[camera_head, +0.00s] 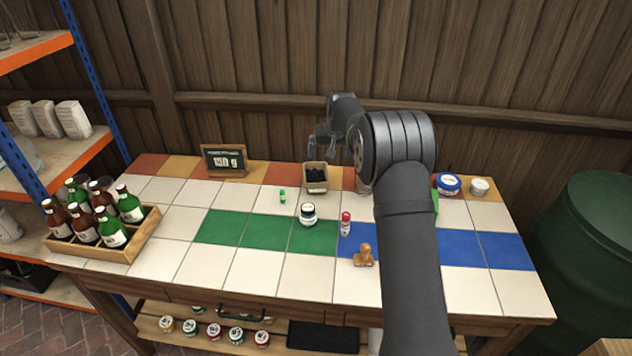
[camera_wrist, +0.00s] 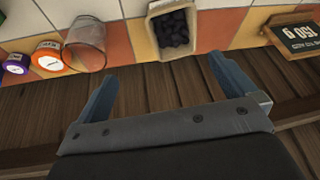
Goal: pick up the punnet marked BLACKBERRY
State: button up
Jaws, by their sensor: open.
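A small tan punnet (camera_head: 316,187) with dark berries in it stands near the back of the tiled table. It also shows at the top of the wrist view (camera_wrist: 157,35), upright, on orange and yellow tiles. No marking on it can be read in either view. My gripper (camera_head: 325,142) is above and behind the punnet in the head view. In the wrist view my gripper (camera_wrist: 166,88) has its two blue-grey fingers wide apart with nothing between them. The punnet lies beyond the fingertips, apart from them.
A clear glass (camera_wrist: 87,45) stands close beside the punnet, with an orange-lidded jar (camera_wrist: 48,56) past it. On the other side is a small sign (camera_head: 225,160). A dark-lidded jar (camera_head: 308,214) and a red-capped bottle (camera_head: 346,222) stand in front. A bottle crate (camera_head: 128,245) is at left.

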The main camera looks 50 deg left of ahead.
jog(key=s+a+r, duration=0.1)
jog(key=s+a, duration=0.2)
send_near(316, 173)
jog(key=s+d, duration=0.3)
jog(key=shift+t+h, duration=0.3)
jog(key=shift+a+x, duration=0.2)
jog(key=shift+x, duration=1.2)
jog(key=shift+a+x, duration=0.2)
jog(key=shift+x, duration=1.15)
jog(key=shift+w+f, duration=0.1)
jog(key=c, duration=1.1)
